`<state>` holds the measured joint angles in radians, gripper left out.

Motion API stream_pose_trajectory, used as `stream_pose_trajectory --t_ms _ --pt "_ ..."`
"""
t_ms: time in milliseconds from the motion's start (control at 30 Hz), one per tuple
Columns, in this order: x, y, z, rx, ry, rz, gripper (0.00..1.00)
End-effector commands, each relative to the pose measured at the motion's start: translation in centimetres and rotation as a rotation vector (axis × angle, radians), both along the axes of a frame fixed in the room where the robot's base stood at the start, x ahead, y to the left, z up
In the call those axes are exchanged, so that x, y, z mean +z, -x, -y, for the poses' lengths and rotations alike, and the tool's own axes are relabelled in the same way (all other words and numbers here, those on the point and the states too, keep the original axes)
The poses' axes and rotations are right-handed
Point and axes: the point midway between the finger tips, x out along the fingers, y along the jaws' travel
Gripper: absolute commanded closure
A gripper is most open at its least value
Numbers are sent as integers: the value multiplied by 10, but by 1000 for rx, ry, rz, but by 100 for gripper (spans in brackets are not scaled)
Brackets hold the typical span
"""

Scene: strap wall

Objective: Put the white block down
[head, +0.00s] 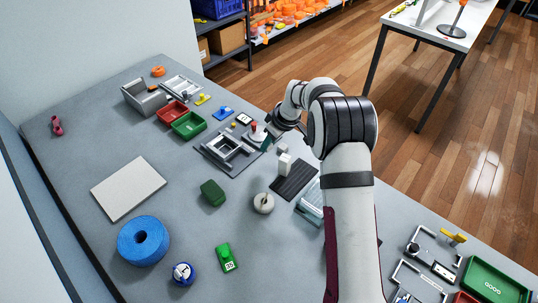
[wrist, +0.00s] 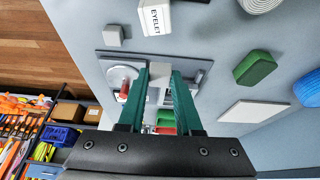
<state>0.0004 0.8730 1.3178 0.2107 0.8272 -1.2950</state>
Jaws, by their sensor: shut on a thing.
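My gripper (head: 267,141) is at the right edge of a grey fixture tray (head: 212,155). In the wrist view its two green fingers (wrist: 160,78) are shut on a small whitish block (wrist: 159,70), seen between the tips. The fingers hide most of this block, and in the head view I cannot make it out. I cannot tell whether it touches the tray below. Another white block (head: 284,164), marked EYELET in the wrist view (wrist: 157,17), stands apart beside a dark ribbed plate (head: 294,181).
A round disc with a red knob (head: 255,130) is close by the fingers. A small grey cube (wrist: 112,36) lies near the tray. Red (head: 173,110) and green (head: 189,125) bins stand behind. A green block (head: 212,192) and white plate (head: 128,187) lie left, with bare table between.

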Motion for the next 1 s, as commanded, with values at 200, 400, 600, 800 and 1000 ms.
stream_pose_trajectory --t_ms 200,400,600,800,1000 --pt "23 0 -2 -1 -1 -1 100" --pt "26 4 -50 7 8 -9 100" --pt "33 27 -153 10 17 -14 100" --pt "42 64 -245 4 10 -3 100" --pt "40 82 -283 -1 2 1 100"
